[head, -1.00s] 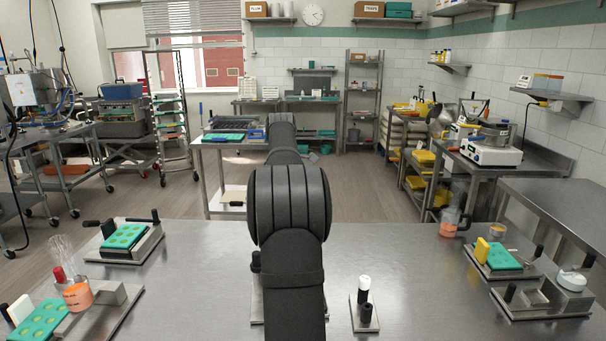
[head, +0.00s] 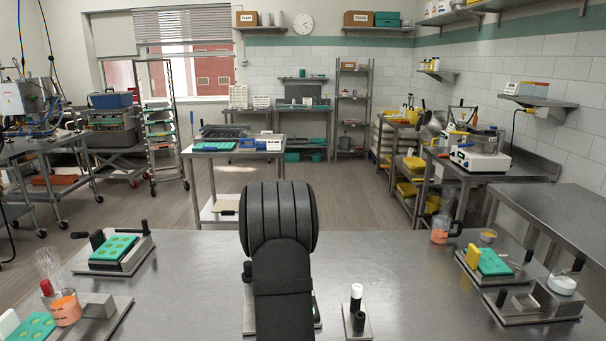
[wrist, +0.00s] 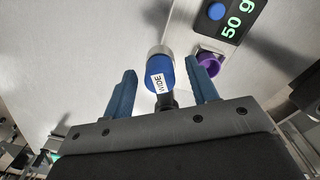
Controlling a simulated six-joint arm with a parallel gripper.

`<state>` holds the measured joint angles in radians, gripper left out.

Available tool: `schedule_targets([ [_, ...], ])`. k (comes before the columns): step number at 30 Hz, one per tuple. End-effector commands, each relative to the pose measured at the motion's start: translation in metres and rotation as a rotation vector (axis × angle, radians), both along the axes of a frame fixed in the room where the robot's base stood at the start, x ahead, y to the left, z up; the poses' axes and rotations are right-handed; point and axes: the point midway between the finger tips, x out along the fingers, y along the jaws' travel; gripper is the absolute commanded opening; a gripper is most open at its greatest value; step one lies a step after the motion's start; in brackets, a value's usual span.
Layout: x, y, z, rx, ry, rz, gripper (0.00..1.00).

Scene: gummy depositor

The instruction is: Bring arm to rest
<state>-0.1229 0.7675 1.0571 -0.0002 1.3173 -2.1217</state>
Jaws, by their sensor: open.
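My gripper (wrist: 160,68) shows in the wrist view with its two blue fingers apart. A blue cylinder with a pale metal end and a label reading "WIDE" (wrist: 158,80) appears between the fingers, with gaps on both sides. I cannot tell its depth relative to the fingertips. In the head view my dark arm rises from the front middle of the steel table (head: 400,270), and my gripper is hidden there.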

Motion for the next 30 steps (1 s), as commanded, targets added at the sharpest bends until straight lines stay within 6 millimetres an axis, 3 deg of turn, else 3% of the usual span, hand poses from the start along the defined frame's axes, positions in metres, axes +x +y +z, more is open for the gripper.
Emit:
schedule_targets([
  [14,0.001,0.000,0.011,0.000,-0.002,0.000,0.53],
  [30,0.001,0.000,0.112,0.000,-0.005,0.000,0.53],
])
